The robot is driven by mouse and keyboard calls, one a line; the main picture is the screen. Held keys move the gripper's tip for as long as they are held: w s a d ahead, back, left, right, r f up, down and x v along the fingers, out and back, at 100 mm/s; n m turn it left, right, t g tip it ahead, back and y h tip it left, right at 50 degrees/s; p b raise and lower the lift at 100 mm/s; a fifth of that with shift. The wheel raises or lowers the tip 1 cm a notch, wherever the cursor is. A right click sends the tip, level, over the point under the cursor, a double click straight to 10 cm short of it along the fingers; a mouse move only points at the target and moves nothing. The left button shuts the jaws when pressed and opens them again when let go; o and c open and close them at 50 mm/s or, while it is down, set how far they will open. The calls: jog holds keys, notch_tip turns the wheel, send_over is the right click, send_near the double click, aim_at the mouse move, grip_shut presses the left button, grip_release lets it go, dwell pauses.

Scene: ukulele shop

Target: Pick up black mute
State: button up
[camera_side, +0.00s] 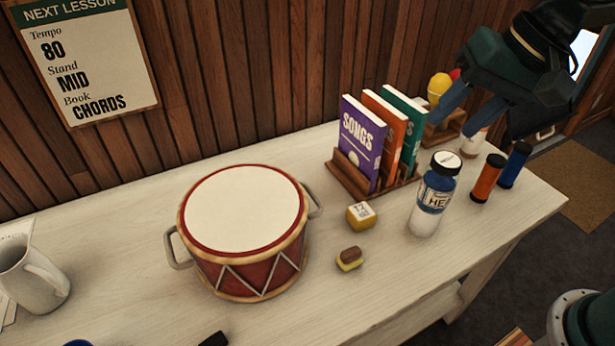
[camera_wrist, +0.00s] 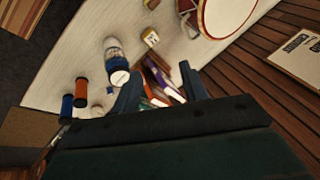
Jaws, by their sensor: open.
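A small black object (camera_side: 215,339), possibly the black mute, is cut off by the bottom edge of the side view, on the table in front of the drum. I cannot make out its full shape. I see no clear black mute in the wrist view. My gripper (camera_side: 453,124) is open and empty, high over the table's far right end, near the book rack. In the wrist view my gripper's two fingers (camera_wrist: 161,72) stand apart with the books below and between them.
A red drum (camera_side: 248,270) stands mid-table. The book rack (camera_side: 350,178), a labelled bottle (camera_side: 434,195), orange (camera_side: 487,180) and blue (camera_side: 515,166) cylinders crowd the right. A yellow cube (camera_side: 360,215) and small block (camera_side: 349,259) lie between. A white mug (camera_side: 35,280) stands left. The front-middle table is clear.

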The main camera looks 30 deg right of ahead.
jog(key=w+a+f+m+g+y, duration=0.1)
jog(key=w+a, duration=0.1)
jog(key=a, duration=0.3)
jog(key=w+a+f+m, duration=0.2)
jog(key=w+a, duration=0.1)
jog(key=a, duration=0.1)
jog(key=a+f+m+g, duration=0.1)
jog(key=a+f+m, duration=0.1)
jog(key=a+f, duration=0.3)
jog(key=s+a+f+m+g, duration=0.1)
jog(key=a+f+m, duration=0.2)
jog(key=a, duration=0.9)
jog(key=a+f+m+g+y, duration=0.1)
jog(key=a+f+m+g, duration=0.1)
jog(key=a+f, duration=0.6)
jog(key=shift+s+a+f, duration=0.15)
jog(key=shift+s+a, duration=0.25)
jog(key=shift+f, duration=0.1)
send_over(209, 343)
jog(key=d, duration=0.3)
jog(key=shift+w+a+f, duration=0.15)
jog(key=shift+f, duration=1.8)
jog(key=shift+w+a+f, duration=0.1)
jog(key=shift+f, duration=1.8)
jog(key=shift+x, duration=2.6)
